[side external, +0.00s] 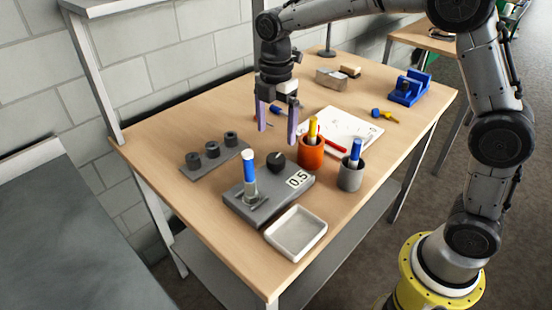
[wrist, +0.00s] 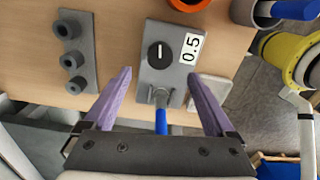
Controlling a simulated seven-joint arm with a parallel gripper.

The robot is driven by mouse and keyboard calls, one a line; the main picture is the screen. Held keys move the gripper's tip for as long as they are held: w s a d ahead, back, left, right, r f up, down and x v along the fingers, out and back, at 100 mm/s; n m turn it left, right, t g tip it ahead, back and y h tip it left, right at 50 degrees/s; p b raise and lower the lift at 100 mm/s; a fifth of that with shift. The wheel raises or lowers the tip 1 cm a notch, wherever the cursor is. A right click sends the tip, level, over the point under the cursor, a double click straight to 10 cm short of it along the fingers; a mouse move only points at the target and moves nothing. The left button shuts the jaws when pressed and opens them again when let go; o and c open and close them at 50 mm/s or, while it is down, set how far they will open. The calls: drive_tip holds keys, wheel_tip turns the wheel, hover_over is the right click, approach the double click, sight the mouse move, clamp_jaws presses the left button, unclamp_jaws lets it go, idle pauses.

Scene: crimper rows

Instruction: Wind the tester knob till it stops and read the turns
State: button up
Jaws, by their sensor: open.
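The tester (side external: 262,200) is a grey block on the wooden table with a label reading 0.5 (side external: 299,179). Its black round knob (side external: 276,161) sits on top; in the wrist view the knob (wrist: 160,54) shows a white pointer line. A blue-handled tool with a white tip (side external: 249,170) stands upright in a metal fixture at the tester's near end; its blue part shows in the wrist view (wrist: 161,120). My gripper (side external: 275,126) is open and empty, with purple fingers pointing down, above the table and apart from the knob.
A grey strip with several dark cylinders (side external: 212,149) lies left of the tester. An orange cup (side external: 311,154) and a grey cup (side external: 350,178) holding tools stand to the right. A pale empty tray (side external: 296,233) lies in front. Paper with a red pen (side external: 345,128) and a blue vise-like block (side external: 410,88) lie farther back.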

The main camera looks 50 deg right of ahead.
sight(276, 158)
drive_tip(key=n, duration=1.1)
drive_tip(key=shift+f, duration=5)
drive_tip(key=c, duration=1.4)
